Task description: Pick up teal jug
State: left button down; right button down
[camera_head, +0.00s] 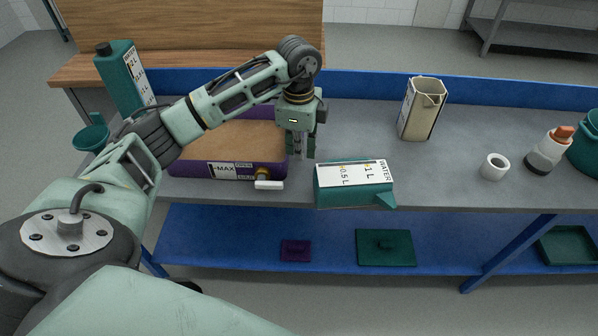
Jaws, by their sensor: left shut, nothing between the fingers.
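The teal jug (355,194) lies on its side at the front edge of the grey bench top. Its white label reads "WATER", "1 L" and "0.5 L", and its spout points to the right. My left gripper (301,154) points down just left of and behind the jug, beside the right end of a purple tray. Its fingers are shut and empty, and they appear apart from the jug. My right gripper is not in view.
The purple tray (185,170) with a brown surface and a tap stands at left. A beige jug (422,108), white ring (494,167) and small bottle (549,152) stand to the right. The bench middle is clear.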

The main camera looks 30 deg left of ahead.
pick_arm(q)
notch_tip(320, 180, down, 10)
jog(key=shift+a+r+p, duration=0.1)
jog(key=shift+a+p, duration=0.05)
jog(key=shift+p, duration=0.85)
jog(key=shift+w+d, duration=0.25)
jog(key=shift+d, duration=0.4)
jog(key=shift+w+d, duration=0.2)
jog(key=shift+d, duration=0.45)
jog(key=shift+a, duration=0.1)
